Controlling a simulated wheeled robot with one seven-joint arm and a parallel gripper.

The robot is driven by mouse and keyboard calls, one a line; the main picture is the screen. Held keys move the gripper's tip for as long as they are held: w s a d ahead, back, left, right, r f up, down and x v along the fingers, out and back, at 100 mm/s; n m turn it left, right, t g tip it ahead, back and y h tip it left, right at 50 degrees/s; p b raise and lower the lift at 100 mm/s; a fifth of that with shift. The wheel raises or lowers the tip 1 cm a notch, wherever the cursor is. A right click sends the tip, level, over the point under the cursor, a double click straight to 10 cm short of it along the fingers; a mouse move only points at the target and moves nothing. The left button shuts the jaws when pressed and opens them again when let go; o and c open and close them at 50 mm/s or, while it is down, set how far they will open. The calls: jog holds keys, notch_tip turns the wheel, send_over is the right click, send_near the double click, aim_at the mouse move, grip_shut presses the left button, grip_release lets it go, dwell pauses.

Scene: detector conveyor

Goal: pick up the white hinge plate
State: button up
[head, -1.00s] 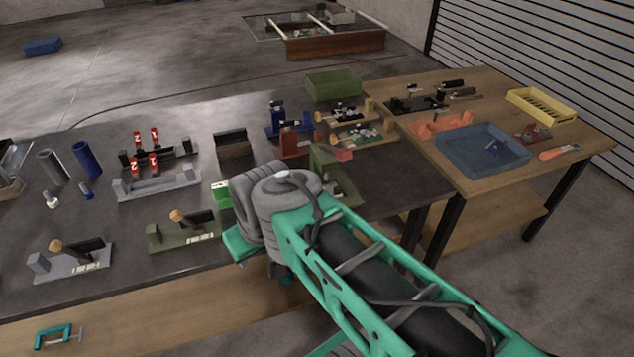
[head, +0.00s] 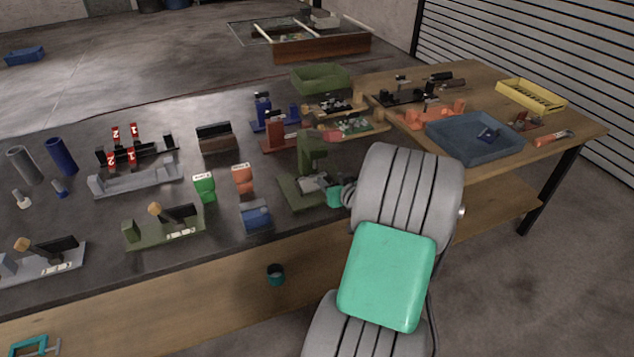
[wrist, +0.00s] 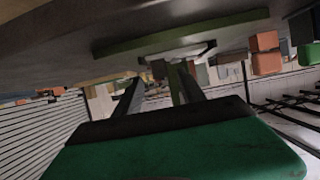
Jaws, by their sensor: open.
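A pale grey-white plate (head: 312,183) lies on the base of a green press-like fixture (head: 310,155) near the table's front right; it looks like the white hinge plate, but it is small and partly hidden. In the wrist view a pale flat piece (wrist: 182,54) shows against the green base (wrist: 170,36), beyond the fingers. My gripper (head: 334,190) is just right of the fixture, low over the table edge. In the wrist view my gripper (wrist: 156,78) has its two dark fingers apart, with nothing clearly held between them. I cannot tell whether it touches the plate.
A blue block (head: 256,216), an orange piece (head: 242,178) and a green piece (head: 204,186) stand left of the fixture. A green clamp fixture (head: 165,228) is further left. A blue tray (head: 476,140) sits on the wooden table at right. The aisle floor in front is clear.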

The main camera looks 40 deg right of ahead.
aim_at(328, 177)
jog(key=x, duration=0.3)
jog(key=shift+w, duration=0.1)
grip_shut()
dwell(0.4)
